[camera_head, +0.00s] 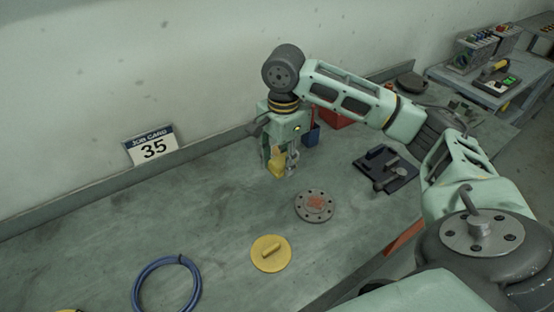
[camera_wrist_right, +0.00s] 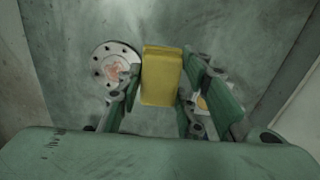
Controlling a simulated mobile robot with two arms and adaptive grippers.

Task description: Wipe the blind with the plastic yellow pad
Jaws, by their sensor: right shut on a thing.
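The yellow pad (camera_head: 276,162) is a small block held between the fingers of my right gripper (camera_head: 280,168), above the bench. In the right wrist view the pad (camera_wrist_right: 160,75) sits upright between the two fingers. The blind (camera_head: 314,206) is a round grey disc with bolt holes around its rim and a reddish-orange stain in its middle. It lies flat on the bench, nearer and to the right of the gripper, apart from the pad. In the right wrist view the blind (camera_wrist_right: 103,62) is left of the pad, and a finger hides part of it. My left gripper is out of view.
A yellow disc with a bar handle (camera_head: 270,254) lies nearer than the blind. A blue hose ring (camera_head: 137,290) is at front left. A dark tray with tools (camera_head: 387,171) is at right. A job card (camera_head: 152,146) stands by the wall. The bench's left middle is clear.

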